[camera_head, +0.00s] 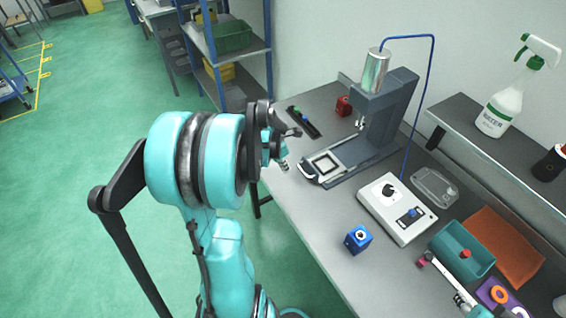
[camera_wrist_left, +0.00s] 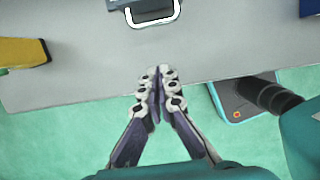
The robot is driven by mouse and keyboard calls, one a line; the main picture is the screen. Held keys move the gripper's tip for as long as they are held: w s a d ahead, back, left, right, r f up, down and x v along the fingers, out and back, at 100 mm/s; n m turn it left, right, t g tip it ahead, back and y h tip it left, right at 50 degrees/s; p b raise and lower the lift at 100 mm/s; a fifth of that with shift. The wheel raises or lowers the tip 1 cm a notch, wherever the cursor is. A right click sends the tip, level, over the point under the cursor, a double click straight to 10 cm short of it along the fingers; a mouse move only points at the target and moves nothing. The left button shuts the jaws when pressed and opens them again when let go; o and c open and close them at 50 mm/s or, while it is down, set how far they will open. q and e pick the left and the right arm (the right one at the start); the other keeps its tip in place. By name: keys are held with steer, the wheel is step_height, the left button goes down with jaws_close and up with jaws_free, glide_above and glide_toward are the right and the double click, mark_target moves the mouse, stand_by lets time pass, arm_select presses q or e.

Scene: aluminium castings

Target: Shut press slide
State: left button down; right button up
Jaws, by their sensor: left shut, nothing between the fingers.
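The press (camera_head: 385,108) is a grey frame with a silver cylinder on top, standing on the bench by the wall. Its slide (camera_head: 326,163) is a flat tray with a light square frame, sticking out of the press toward the bench's front edge. The white U-shaped handle (camera_head: 308,173) is at its front end and also shows at the top of the left wrist view (camera_wrist_left: 155,18). My left gripper (camera_head: 285,167) is shut and empty, its fingertips (camera_wrist_left: 155,72) short of the handle and apart from it. My right gripper (camera_head: 432,266) seems to show at lower right; its fingers are unclear.
A white control box (camera_head: 397,208), a blue block (camera_head: 358,239) and a teal bin (camera_head: 462,250) stand right of the slide. A red block (camera_head: 343,106) and a dark rack (camera_head: 304,122) are behind it. The bench front by the handle is clear.

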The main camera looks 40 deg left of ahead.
arm_select(q)
steer(key=b+x, duration=0.1)
steer(key=x, duration=0.3)
steer(key=shift+f, duration=0.15)
steer(key=w, duration=0.2)
steer(key=w+f, duration=0.1)
steer(key=shift+w+d, duration=0.1)
steer(key=shift+d, duration=0.3)
steer(key=shift+w+d, duration=0.1)
steer(key=shift+w, duration=0.3)
arm_select(e)
step_height(320, 180, down, 2)
